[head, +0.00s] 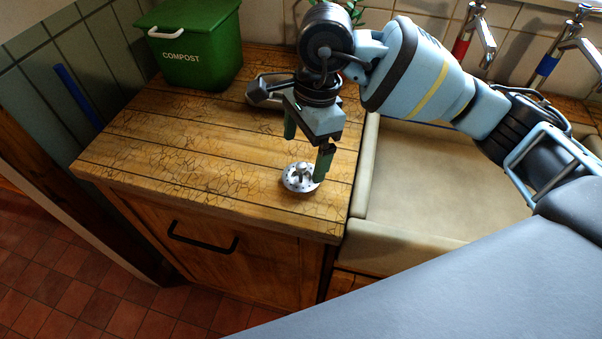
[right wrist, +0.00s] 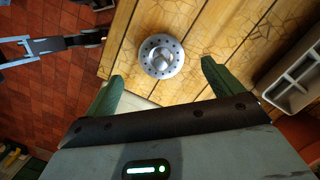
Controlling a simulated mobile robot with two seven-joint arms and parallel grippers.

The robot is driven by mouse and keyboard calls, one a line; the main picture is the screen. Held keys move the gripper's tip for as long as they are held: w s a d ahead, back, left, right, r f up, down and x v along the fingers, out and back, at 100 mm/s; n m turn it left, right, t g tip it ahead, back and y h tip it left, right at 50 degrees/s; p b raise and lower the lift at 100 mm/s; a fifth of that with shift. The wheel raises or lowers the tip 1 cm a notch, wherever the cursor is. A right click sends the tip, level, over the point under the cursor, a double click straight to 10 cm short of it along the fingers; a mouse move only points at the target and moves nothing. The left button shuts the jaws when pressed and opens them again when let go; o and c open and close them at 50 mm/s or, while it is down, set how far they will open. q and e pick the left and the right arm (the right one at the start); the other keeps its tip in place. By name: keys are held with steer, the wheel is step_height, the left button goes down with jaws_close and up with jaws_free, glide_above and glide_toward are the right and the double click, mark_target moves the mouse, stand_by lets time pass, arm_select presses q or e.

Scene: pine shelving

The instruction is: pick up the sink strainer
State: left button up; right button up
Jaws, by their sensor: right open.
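The sink strainer (head: 297,180) is a round silver disc with holes around its rim and a raised knob in the middle. It lies flat on the wooden counter (head: 170,135), close to the front edge and the sink side. My right gripper (head: 307,142) is open and points down above it, with one green finger partly overlapping the strainer's right side in the head view. In the right wrist view the strainer (right wrist: 161,56) shows whole, ahead of and between the spread green fingers, with nothing held. My left gripper does not show in the head view.
A green compost bin (head: 195,50) stands at the back left of the counter. A beige sink (head: 440,190) lies to the right, with taps (head: 478,42) behind. A grey compartmented caddy (right wrist: 292,80) sits at the right in the wrist view. The counter's left part is clear.

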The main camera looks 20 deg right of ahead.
mark_target(302, 165)
steer(key=shift+f, duration=0.25)
steer(key=f, duration=0.4)
steer(key=shift+a+f, duration=0.2)
steer(key=shift+f, duration=0.1)
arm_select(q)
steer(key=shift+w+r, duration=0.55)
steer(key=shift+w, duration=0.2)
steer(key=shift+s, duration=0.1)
arm_select(e)
steer(key=shift+c, duration=0.3)
steer(key=c, duration=0.7)
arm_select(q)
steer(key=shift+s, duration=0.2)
arm_select(e)
steer(key=c, duration=0.3)
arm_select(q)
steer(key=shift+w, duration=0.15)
arm_select(e)
steer(key=shift+r, duration=0.1)
